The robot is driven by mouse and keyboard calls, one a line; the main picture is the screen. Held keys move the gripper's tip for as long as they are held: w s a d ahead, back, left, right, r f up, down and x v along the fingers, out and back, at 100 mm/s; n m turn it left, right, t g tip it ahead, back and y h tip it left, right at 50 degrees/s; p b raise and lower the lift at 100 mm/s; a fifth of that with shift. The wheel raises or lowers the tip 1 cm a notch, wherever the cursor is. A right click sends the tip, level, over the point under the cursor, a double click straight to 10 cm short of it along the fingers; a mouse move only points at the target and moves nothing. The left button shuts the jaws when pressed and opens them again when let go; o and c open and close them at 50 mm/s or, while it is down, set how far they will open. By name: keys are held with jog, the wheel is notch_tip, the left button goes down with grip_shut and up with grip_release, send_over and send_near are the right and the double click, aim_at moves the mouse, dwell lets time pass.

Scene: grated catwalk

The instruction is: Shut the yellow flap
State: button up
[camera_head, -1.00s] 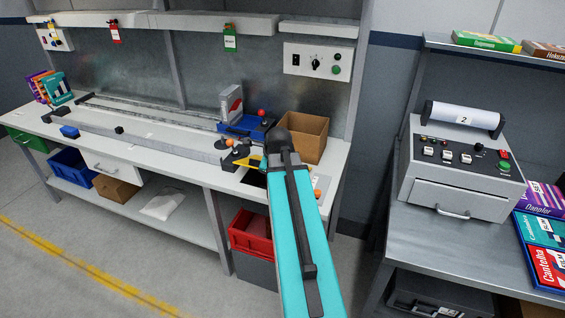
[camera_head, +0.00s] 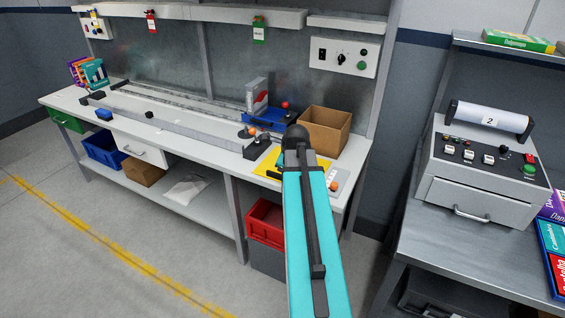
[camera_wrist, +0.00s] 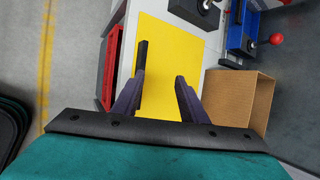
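The yellow flap (camera_head: 268,163) lies on the bench top, right of the middle, partly hidden behind my arm in the head view. It looks flat there, with no dark opening visible beside it; I cannot tell whether it is fully flush. In the wrist view the yellow flap (camera_wrist: 170,50) fills the middle as a broad panel, with a dark bar-like handle (camera_wrist: 141,62) near its left edge. My gripper (camera_wrist: 160,87) is open and empty over the flap. The left finger is close to the handle's lower end; contact cannot be told. In the head view my arm hides the gripper.
An open cardboard box (camera_head: 325,131) stands on the bench right of the flap. A blue device with a red knob (camera_head: 285,104) stands behind it. A red bin (camera_head: 266,222) is below the bench. A grey machine (camera_head: 480,165) stands on the right-hand table.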

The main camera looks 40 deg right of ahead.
jog(key=b+v, duration=0.3)
jog(key=v, duration=1)
jog(key=shift+a, duration=0.25)
jog(key=shift+r, duration=0.2)
dwell(0.5)
